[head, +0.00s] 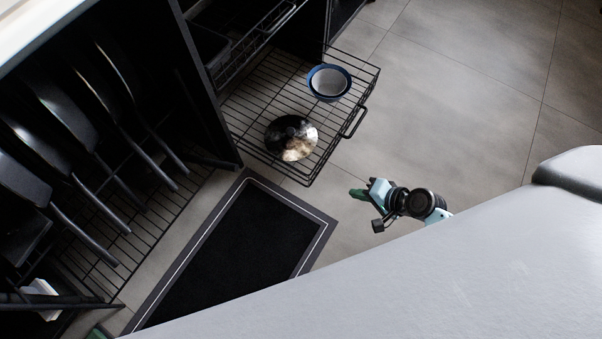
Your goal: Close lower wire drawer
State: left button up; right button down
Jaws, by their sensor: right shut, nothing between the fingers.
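The lower wire drawer (341,131) is pulled out of the dark cabinet, low over the floor. Its handle (354,122) is on the front side, facing right and down in the picture. A blue-rimmed bowl (329,83) and a round, shiny lid-like object (291,138) lie in it. My right gripper (357,194) is shut and empty, below the handle in the picture and apart from the drawer. A small green piece (98,332) at the bottom left edge looks like the tip of my left gripper; its jaws cannot be made out.
An upper wire drawer (240,58) sits inside the cabinet above. On the left, several dark pans (95,95) stand in another wire rack (112,238). A black mat (235,250) lies on the floor below the drawer. The tiled floor (455,100) to the right is clear.

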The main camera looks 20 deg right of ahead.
jog(key=w, duration=0.1)
jog(key=b, duration=0.6)
send_near(310, 178)
jog(key=x, duration=0.5)
jog(key=shift+s+f, duration=0.25)
jog(key=shift+f, duration=0.2)
jog(key=shift+w+a, duration=0.2)
jog(key=shift+w, duration=0.2)
jog(key=shift+r, duration=0.1)
jog(key=shift+a, duration=0.15)
